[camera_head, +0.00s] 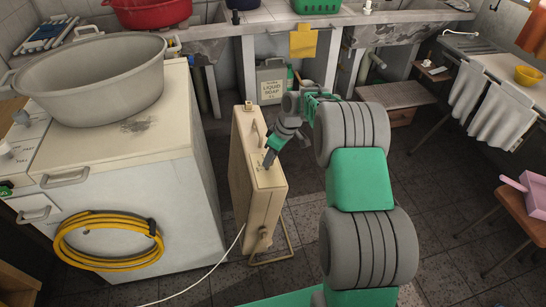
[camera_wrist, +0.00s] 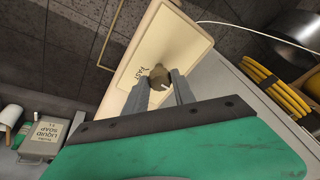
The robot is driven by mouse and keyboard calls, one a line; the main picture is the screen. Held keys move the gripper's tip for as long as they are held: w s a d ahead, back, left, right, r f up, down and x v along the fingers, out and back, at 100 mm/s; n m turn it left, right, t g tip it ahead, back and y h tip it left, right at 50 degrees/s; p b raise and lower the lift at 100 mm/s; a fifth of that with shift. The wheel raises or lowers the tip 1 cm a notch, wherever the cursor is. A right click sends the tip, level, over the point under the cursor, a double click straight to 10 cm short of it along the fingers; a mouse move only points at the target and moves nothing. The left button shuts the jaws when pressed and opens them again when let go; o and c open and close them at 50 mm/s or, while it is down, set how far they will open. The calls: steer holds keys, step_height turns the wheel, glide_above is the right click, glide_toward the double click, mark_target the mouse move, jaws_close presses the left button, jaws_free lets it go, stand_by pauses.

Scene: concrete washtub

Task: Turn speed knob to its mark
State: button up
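The speed knob (camera_wrist: 158,75) is a small brownish knob on the cream top panel of a tall, narrow appliance (camera_head: 252,185). A small pale mark shows on its near side, and dark lettering is printed on the panel beside it. In the wrist view, the two grey fingers of my gripper (camera_wrist: 161,80) are apart, with the knob between their tips. I cannot tell whether both fingers press on it. In the head view, my gripper (camera_head: 269,158) points down at the panel and hides the knob. The knob's target mark is not clear.
A white cabinet (camera_head: 130,190) with a yellow hose (camera_head: 105,262) and a large grey basin (camera_head: 90,85) stands at the left. A liquid soap can (camera_head: 271,84) stands behind the appliance. A white cord (camera_head: 205,275) runs over the floor. Floor to the right is mostly clear.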

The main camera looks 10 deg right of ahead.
steer(key=o, duration=0.4)
steer(key=shift+r, duration=0.15)
steer(key=p+v, duration=0.1)
steer(key=v, duration=0.6)
steer(key=shift+s+d+r, duration=0.1)
steer(key=shift+r, duration=0.15)
